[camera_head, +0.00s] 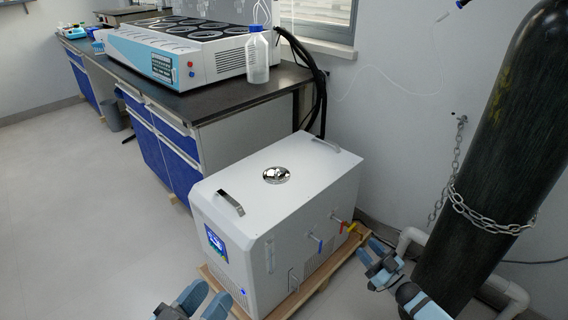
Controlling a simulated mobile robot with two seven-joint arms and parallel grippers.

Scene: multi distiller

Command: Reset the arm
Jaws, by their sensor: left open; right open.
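My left gripper (190,302) shows at the bottom edge, left of the white chiller box (290,190). It is open and empty, and the rest of that arm is out of the frame. My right gripper (372,262) is at the lower right, to the right of the chiller, near its red-handled valve (338,220) and yellow-handled valve (354,229). It is open, with nothing seen between its fingers. I cannot tell whether it touches the yellow valve. A blue-handled valve (317,243) sits on the same side of the chiller.
A tall dark gas cylinder (500,140) with a chain (490,222) stands close on the right. A dark-topped bench (200,104) holds a multi-position distiller (180,50) and a blue-capped bottle (258,58). Black hoses (318,90) run down behind the chiller. The left floor is clear.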

